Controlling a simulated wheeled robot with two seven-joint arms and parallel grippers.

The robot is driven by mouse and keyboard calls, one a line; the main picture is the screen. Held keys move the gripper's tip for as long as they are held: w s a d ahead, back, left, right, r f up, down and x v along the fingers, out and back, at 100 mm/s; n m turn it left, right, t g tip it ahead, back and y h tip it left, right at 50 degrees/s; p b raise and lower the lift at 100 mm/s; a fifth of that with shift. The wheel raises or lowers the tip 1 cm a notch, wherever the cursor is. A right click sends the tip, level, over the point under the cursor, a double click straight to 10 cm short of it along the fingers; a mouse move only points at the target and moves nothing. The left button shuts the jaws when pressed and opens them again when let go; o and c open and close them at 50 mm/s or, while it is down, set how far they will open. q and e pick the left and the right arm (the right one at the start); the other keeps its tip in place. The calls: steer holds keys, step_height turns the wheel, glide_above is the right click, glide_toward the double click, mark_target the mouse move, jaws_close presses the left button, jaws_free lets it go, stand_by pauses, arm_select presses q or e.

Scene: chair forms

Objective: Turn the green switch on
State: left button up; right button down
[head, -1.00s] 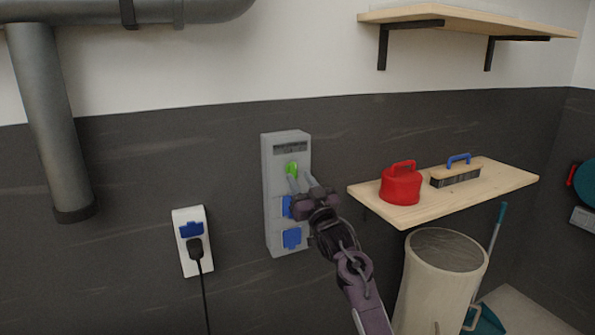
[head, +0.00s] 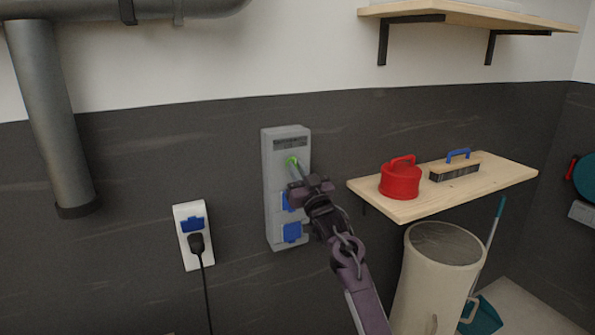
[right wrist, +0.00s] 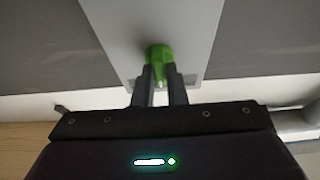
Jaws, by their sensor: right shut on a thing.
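The green switch (head: 292,161) is a small knob near the top of a grey wall box (head: 274,195). My right gripper (head: 295,171) reaches up to it from the lower right and covers part of it. In the right wrist view the two fingers (right wrist: 159,80) are close together on the lower part of the green switch (right wrist: 160,54), with its rounded top showing beyond them. The fingers are shut on the switch. Whether it stands at on or off cannot be told. My left gripper is not in view.
Two blue socket covers (head: 292,233) sit below the switch on the box. A white outlet (head: 191,258) with a black plug is to the left. A wooden shelf (head: 415,207) with a red can (head: 400,180) and a brush (head: 455,171) is to the right, above a bin (head: 437,285).

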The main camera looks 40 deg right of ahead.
steer(key=shift+m, duration=0.3)
steer(key=m+g+h, duration=0.1)
steer(key=m+g, duration=0.1)
steer(key=m, duration=0.5)
steer(key=m+g+h+p, duration=0.1)
steer(key=m+g+h, duration=0.1)
steer(key=m, duration=0.5)
steer(key=m+g+h, duration=0.1)
steer(key=m+g, duration=0.2)
steer(key=m, duration=0.4)
steer(key=shift+a+r+m+g+h+p, duration=0.15)
steer(key=shift+a+m+g+h+p, duration=0.15)
steer(key=shift+m, duration=0.1)
steer(key=c, duration=1.5)
jaws_free()
steer(key=shift+d, duration=0.1)
steer(key=shift+o, duration=0.2)
